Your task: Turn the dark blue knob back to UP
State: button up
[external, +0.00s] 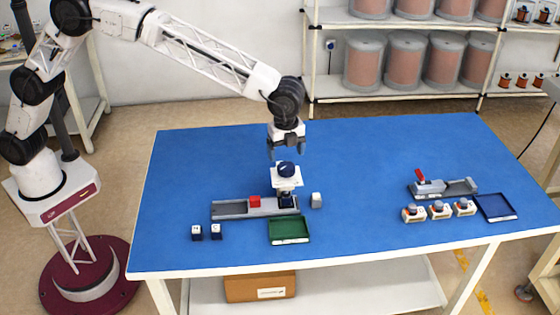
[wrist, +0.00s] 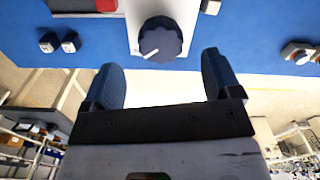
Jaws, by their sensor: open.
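The dark blue knob (external: 286,169) sits on a white plate (external: 287,183) at the end of a grey rail feeder on the blue table. In the wrist view the knob (wrist: 160,39) is round and ridged, with a white pointer line toward its lower left edge. My gripper (external: 286,155) is just above the knob in the external view, pointing down. In the wrist view its two fingers (wrist: 162,75) are spread apart with nothing between them, and the knob shows beyond the fingertips. The plate's markings are not readable.
A red block (external: 254,201) sits on the grey rail (external: 228,209). A second feeder (external: 445,188), several small knobbed units (external: 439,210) and a blue tray (external: 495,207) stand at right.

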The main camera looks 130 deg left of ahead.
aim_at(286, 165)
jog(key=shift+f, duration=2.65)
jog(key=c, duration=0.9)
